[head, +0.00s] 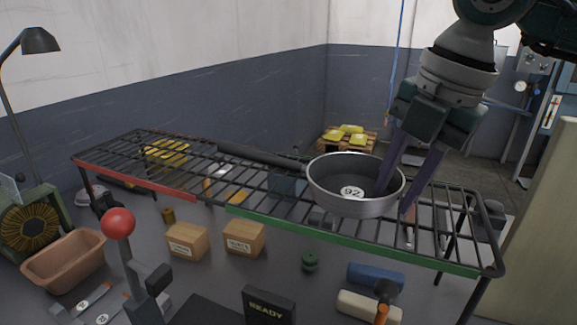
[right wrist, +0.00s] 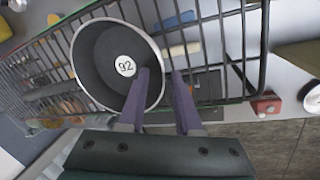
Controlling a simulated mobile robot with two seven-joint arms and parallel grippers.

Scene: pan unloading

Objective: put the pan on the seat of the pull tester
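A grey metal pan (head: 325,190) with a long dark handle (head: 262,154) sits upright on a black wire rack (head: 455,238). A round label marked 92 lies on its floor; the pan also shows in the right wrist view (right wrist: 100,45). My right gripper (head: 398,187) points down at the pan's right rim, its purple fingers apart. In the right wrist view (right wrist: 160,75) one finger overlaps the pan and the other is outside, with the rim between them; contact is not clear. A machine with a round dial (head: 521,87) at the back right may be the pull tester; its seat cannot be made out.
The rack has a red front edge at left and a green one at right. Below are boxes (head: 244,239), a brown tub (head: 64,262) and rollers (head: 376,276). A red-knobbed lever (head: 118,222) and READY sign (head: 269,306) stand in front. A pale panel (head: 545,205) stands right.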

